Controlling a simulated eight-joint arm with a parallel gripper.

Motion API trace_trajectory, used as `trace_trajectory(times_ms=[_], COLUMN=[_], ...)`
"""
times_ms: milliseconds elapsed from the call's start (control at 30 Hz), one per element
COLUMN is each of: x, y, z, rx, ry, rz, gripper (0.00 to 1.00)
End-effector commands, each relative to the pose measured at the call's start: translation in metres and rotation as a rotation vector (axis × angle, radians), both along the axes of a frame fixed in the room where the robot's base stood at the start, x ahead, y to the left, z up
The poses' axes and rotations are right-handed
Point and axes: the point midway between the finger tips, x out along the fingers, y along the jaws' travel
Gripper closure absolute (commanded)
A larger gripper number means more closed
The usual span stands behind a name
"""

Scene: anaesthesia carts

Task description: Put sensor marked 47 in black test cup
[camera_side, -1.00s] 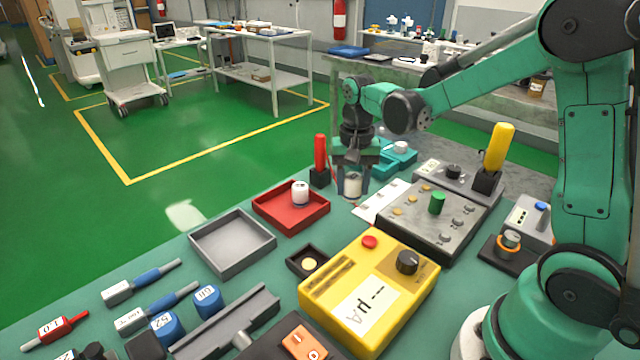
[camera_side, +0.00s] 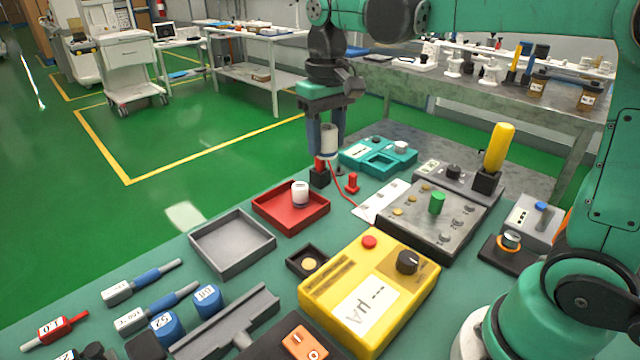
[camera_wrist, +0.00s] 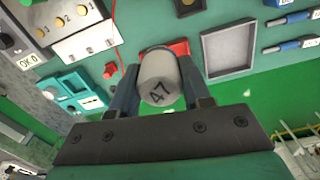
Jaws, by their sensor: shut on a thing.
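The sensor marked 47 (camera_wrist: 160,80) is a pale grey-white cylinder with black digits. My gripper (camera_wrist: 160,92) is shut on it, one finger on each side. In the side view the sensor (camera_side: 329,142) hangs upright in my gripper (camera_side: 327,138), in the air near the far edge of the mat. The small square black cup (camera_side: 296,264) sits on the mat left of the yellow meter, with a gold disc inside and nothing else in it. My gripper is well behind and above this cup.
A red tray (camera_side: 267,215) holds another white sensor (camera_side: 300,193). An empty grey tray (camera_side: 212,262) lies beside it.

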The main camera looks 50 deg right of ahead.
Motion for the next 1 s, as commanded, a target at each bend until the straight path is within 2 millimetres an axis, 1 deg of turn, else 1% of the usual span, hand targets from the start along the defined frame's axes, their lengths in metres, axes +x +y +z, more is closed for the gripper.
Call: trace_trajectory(times_ms=[33,67,133,167,300,400,500,600,833,933,1000], x=[0.0,0.0,0.0,0.0,-0.001,-0.003,-0.005,-0.005,-0.005,-0.005,-0.005], y=[0.006,0.007,0.001,-0.004,-0.035,-0.053,-0.062,-0.065,-0.064,-0.064,-0.064], z=[-0.002,-0.002,-0.001,0.001,0.012,0.018,0.021,0.022,0.021,0.012,-0.001], rx=[0.0,0.0,0.0,0.0,0.0,0.0,0.0,0.0,0.0,0.0,0.0], ry=[0.0,0.0,0.0,0.0,0.0,0.0,0.0,0.0,0.0,0.0,0.0], rz=[0.053,0.066,0.022,-0.026,-0.331,-0.514,-0.618,-0.649,-0.647,-0.646,-0.645], gripper=[1.0,1.0,1.0,1.0,1.0,1.0,1.0,1.0,1.0,1.0,1.0])
